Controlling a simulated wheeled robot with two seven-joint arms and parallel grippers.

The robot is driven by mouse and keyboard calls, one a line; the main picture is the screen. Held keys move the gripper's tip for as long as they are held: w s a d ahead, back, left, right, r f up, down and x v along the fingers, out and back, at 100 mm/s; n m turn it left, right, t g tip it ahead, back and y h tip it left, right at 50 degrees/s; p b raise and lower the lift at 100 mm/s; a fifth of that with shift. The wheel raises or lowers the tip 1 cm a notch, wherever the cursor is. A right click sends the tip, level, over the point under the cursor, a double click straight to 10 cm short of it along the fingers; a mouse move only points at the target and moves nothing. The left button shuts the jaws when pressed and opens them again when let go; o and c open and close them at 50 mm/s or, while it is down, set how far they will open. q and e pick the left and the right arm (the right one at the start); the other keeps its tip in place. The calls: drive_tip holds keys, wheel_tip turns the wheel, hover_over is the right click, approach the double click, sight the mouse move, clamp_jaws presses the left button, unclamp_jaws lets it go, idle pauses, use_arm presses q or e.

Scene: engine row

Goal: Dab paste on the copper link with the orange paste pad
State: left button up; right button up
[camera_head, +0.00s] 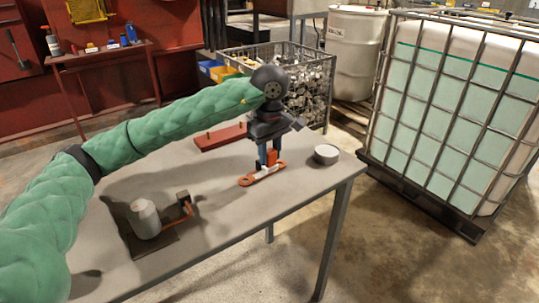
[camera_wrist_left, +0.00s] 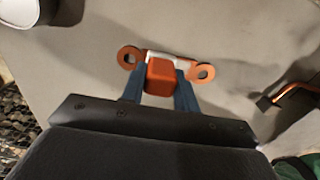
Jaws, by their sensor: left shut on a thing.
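My left gripper (camera_head: 268,158) is pointed down over the table, its blue fingers shut on the orange paste pad (camera_head: 272,157). The pad also shows in the left wrist view (camera_wrist_left: 160,78), between the fingertips. The copper link (camera_head: 248,180) is a flat bar with a round hole at each end and a pale middle stretch. In the left wrist view the link (camera_wrist_left: 130,57) lies directly behind the pad, which hides part of its middle. I cannot tell whether the pad touches the link. My right gripper is not in view.
A white round cup (camera_head: 326,154) stands right of the gripper. A red bar (camera_head: 219,136) lies behind. A grey cylinder (camera_head: 145,219) and a bent copper piece (camera_head: 184,212) sit on a dark plate at front left. A wire bin (camera_head: 310,80) stands beyond the table (camera_head: 225,225).

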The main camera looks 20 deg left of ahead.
use_arm(q)
drive_tip(key=shift+r+p, duration=0.65)
drive_tip(key=shift+r, duration=2.45)
